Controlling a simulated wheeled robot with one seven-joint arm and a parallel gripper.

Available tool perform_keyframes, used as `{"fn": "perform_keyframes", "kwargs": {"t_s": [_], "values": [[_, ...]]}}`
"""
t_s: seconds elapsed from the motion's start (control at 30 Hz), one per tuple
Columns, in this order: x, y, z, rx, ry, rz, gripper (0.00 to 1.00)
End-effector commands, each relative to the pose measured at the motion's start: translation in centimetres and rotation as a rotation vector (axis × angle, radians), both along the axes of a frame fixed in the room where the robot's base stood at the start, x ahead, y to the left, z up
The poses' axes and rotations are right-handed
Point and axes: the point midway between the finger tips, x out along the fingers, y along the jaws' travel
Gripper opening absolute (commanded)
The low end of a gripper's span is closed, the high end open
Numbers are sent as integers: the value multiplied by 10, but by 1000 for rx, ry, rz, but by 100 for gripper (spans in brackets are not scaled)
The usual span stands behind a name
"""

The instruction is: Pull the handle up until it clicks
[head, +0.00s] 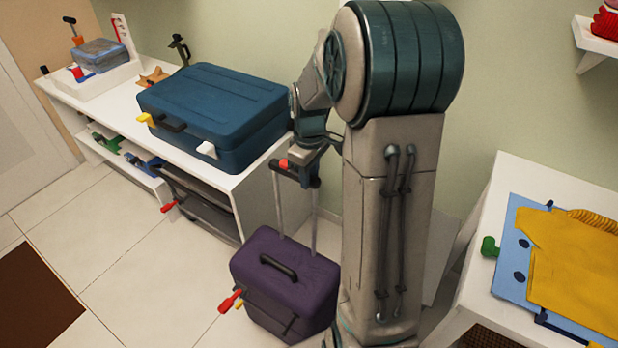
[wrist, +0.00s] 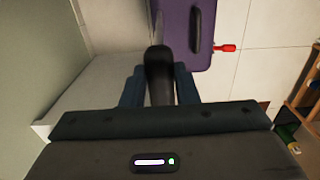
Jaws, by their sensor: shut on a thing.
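A purple suitcase (head: 285,280) stands upright on the tiled floor, in front of the white bench's right end. Its telescopic handle is raised on two thin grey rods, with a dark grip (head: 312,181) and a red-orange part at the top. My gripper (head: 303,170) is at that grip, well above the case. In the wrist view the dark handle grip (wrist: 159,72) lies between the jaws of my gripper (wrist: 160,88), which are shut on it. The purple suitcase (wrist: 185,35) shows below, with its black carry handle. Whether the rods are fully out I cannot tell.
A blue suitcase (head: 215,112) lies on the white bench (head: 255,185) to the left. A white table (head: 480,215) with a yellow garment (head: 575,265) stands at the right. A red lever (head: 230,300) sticks out of the purple case's left side.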

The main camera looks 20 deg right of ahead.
Motion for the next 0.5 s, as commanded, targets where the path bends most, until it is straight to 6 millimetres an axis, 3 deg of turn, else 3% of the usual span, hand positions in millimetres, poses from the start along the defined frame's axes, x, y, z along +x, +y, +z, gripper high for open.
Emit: {"fn": "perform_keyframes", "kwargs": {"t_s": [0.1, 0.5], "values": [[0, 0, 12, -1, -1, 0, 0], [2, 0, 18, -2, -7, 0, 0]]}}
